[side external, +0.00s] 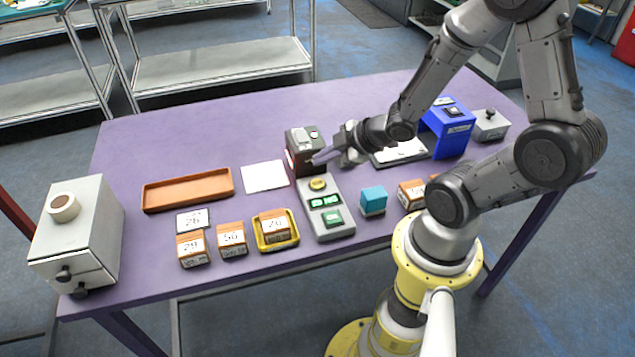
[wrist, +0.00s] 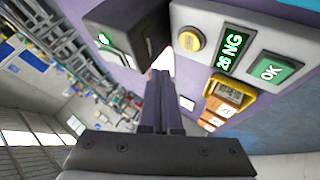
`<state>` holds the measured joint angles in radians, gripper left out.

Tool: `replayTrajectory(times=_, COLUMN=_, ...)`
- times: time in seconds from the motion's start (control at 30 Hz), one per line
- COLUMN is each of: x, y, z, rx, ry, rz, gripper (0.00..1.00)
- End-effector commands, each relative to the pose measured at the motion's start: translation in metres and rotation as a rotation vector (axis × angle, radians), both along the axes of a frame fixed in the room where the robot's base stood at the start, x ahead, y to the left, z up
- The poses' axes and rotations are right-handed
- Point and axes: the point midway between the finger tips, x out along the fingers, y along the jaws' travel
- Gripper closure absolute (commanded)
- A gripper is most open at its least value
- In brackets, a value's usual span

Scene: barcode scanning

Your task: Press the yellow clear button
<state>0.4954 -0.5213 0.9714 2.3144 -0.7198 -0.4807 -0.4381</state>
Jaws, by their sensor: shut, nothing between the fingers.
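The yellow clear button (side external: 317,184) is a round button at the far end of a grey control panel (side external: 341,232). It also shows in the wrist view (wrist: 190,39), near the top. Below it on the panel are a green-lit display (wrist: 235,50) reading "26 NG" and a green OK button (wrist: 269,70). My gripper (side external: 316,159) is shut and empty. Its fingertips (wrist: 161,72) are beside the dark box behind the panel, above and beyond the yellow button and apart from it.
The dark scanner-like box (side external: 304,150) stands just behind the panel. A teal cube (side external: 373,200) is to its right, and a yellow tray (side external: 291,241) with a numbered block is to its left. A white sheet (side external: 264,176) lies left of the panel. A blue arch-shaped stand (side external: 457,139) is at the right.

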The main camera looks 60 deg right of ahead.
Motion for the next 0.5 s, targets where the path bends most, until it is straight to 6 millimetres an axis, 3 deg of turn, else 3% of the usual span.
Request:
replayTrajectory(times=0.2, x=0.000, y=0.000, z=-0.026, rx=0.002, ry=0.003, rz=-0.001, gripper=1.00)
replayTrajectory(times=0.5, x=0.000, y=0.000, z=-0.041, rx=-0.002, ry=0.000, rz=0.000, gripper=1.00)
